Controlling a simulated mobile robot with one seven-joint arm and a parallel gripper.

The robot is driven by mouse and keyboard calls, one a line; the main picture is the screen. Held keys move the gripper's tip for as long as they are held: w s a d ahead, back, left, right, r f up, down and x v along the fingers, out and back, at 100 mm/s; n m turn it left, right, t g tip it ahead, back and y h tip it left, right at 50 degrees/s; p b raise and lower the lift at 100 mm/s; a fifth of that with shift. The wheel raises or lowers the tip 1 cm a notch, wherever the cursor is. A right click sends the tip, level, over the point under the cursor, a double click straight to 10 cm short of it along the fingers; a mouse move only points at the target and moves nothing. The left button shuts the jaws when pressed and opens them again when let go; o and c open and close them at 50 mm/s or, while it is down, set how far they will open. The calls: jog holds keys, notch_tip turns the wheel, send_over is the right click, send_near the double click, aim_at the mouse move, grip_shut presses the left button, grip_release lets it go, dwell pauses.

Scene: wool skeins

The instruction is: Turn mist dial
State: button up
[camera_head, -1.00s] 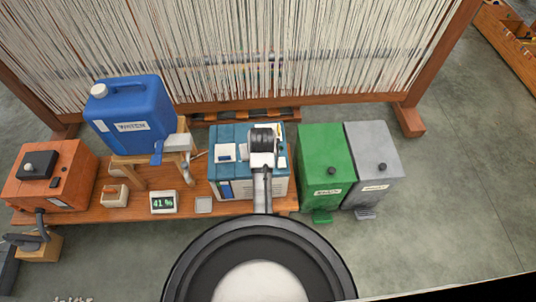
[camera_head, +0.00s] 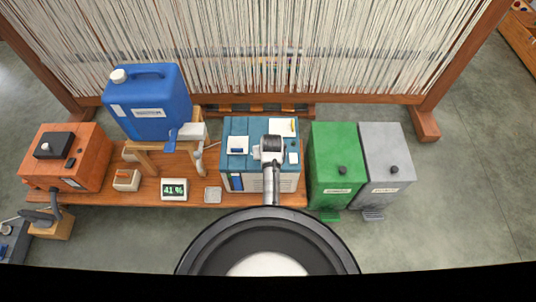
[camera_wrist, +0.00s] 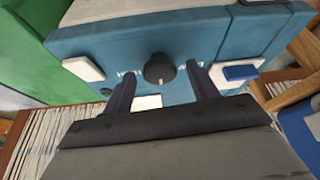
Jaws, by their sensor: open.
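The mist dial (camera_wrist: 159,69) is a dark round knob with a white pointer mark, on a face of the blue humidifier-like box (camera_wrist: 108,45). Lettering behind it is partly covered. My gripper (camera_wrist: 160,77) is open, its two dark fingers on either side of the dial with a gap on each side. I see no contact; how far the fingertips are from the face is hard to tell. In the head view, my gripper (camera_head: 271,146) is over the top of the blue box (camera_head: 234,163), and the dial is hidden beneath it.
Green (camera_head: 332,150) and grey (camera_head: 387,150) bins stand right of the box. On the low wooden bench (camera_head: 105,193) are a display reading 41 % (camera_head: 174,189), a blue water can (camera_head: 150,95) on a stand, and an orange box (camera_head: 88,145). A loom (camera_head: 330,98) stands behind.

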jog(key=c, duration=1)
jog(key=shift+a+r+m, duration=0.1)
jog(key=shift+m, duration=0.2)
jog(key=shift+m+h+p, duration=0.5)
jog(key=shift+m+p, duration=0.15)
jog(key=shift+m, duration=0.35)
jog(key=m+h, duration=0.1)
jog(key=m, duration=0.1)
jog(key=shift+a+m, duration=0.15)
jog(key=shift+m, duration=0.25)
jog(key=m+g+h, duration=0.1)
jog(key=m, duration=0.2)
jog(key=shift+w+a, duration=0.1)
jog(key=shift+w, duration=0.05)
jog(key=shift+m+g+h+b, duration=0.3)
jog(key=shift+m+g+h, duration=0.15)
jog(key=shift+m, duration=1.25)
